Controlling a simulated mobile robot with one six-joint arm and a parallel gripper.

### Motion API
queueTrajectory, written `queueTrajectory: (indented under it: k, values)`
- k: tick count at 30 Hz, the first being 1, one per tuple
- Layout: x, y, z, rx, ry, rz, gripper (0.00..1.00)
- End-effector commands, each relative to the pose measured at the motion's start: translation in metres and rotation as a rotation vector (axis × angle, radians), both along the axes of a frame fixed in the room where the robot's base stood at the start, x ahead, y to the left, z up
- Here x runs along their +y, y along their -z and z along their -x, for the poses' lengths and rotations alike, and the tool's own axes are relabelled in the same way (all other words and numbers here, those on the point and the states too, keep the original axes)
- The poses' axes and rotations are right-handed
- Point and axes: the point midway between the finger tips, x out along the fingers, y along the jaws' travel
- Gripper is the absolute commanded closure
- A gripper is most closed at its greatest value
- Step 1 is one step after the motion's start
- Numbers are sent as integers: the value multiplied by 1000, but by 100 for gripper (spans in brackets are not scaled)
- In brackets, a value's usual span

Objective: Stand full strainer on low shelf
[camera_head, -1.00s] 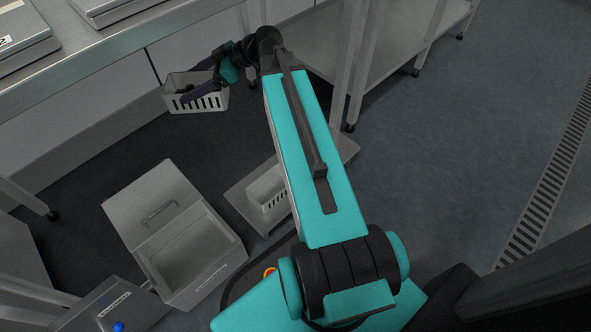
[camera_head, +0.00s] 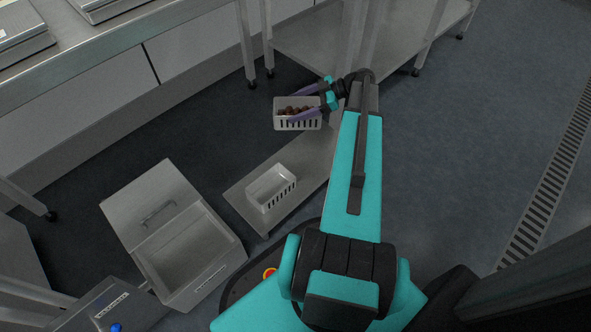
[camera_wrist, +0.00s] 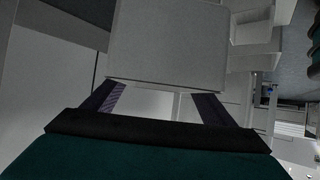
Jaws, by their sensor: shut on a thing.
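The full strainer (camera_head: 284,123) is a small pale slotted basket with dark red-brown dates (camera_head: 293,111) in it. My gripper (camera_head: 303,105) is shut on it, with one purple finger on the far side and one on the near side. The strainer hangs about level in the air, above the dark floor. A low grey shelf (camera_head: 300,38) under a table is behind it, at the top of the head view. In the wrist view, both fingers (camera_wrist: 155,102) show below a plain grey surface; I cannot tell what that surface is.
An empty pale strainer (camera_head: 270,190) stands on a low grey plate (camera_head: 240,200) near my base. An open grey box (camera_head: 190,255) is at lower left. Table legs (camera_head: 246,45) border the shelf. Open floor (camera_head: 470,150) lies to the right.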

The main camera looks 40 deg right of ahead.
Motion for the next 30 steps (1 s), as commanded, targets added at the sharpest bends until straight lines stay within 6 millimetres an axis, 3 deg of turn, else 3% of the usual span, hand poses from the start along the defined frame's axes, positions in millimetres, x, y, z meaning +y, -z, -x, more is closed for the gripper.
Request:
queueTrajectory:
  k: [3, 10, 16, 25, 30]
  values:
    - [-33, 28, 25, 1, 12, -3, 57]
    - [-66, 63, 63, 0, 18, -1, 57]
    - [-73, 72, 75, -1, 19, -1, 57]
    - [-73, 72, 75, -1, 19, -1, 57]
    - [-73, 84, 74, -1, 19, -1, 57]
